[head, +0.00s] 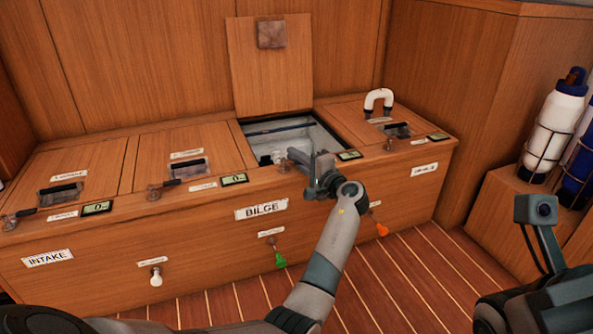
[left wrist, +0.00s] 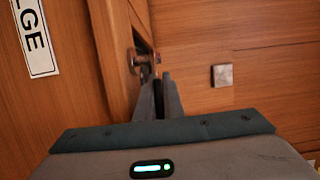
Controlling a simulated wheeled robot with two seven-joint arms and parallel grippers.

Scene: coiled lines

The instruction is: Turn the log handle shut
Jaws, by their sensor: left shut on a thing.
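My left gripper (head: 309,166) is at the front top edge of the open bilge compartment, its arm reaching up from below. It is shut on a small lever handle, which it mostly hides. The handle's metal pivot (head: 284,165) shows just left of the fingers, and the handle fitting also shows in the left wrist view (left wrist: 137,60) at the fingertips (left wrist: 160,84). No label reading "log" is legible, so I cannot tell by name which handle is the log handle.
The bilge lid (head: 270,75) stands open against the back wall. Similar small levers sit by the left compartments (head: 170,184) and the right one. A white U-shaped pipe (head: 379,98) stands on the right lid. Bottles (head: 552,125) in wire holders are at far right.

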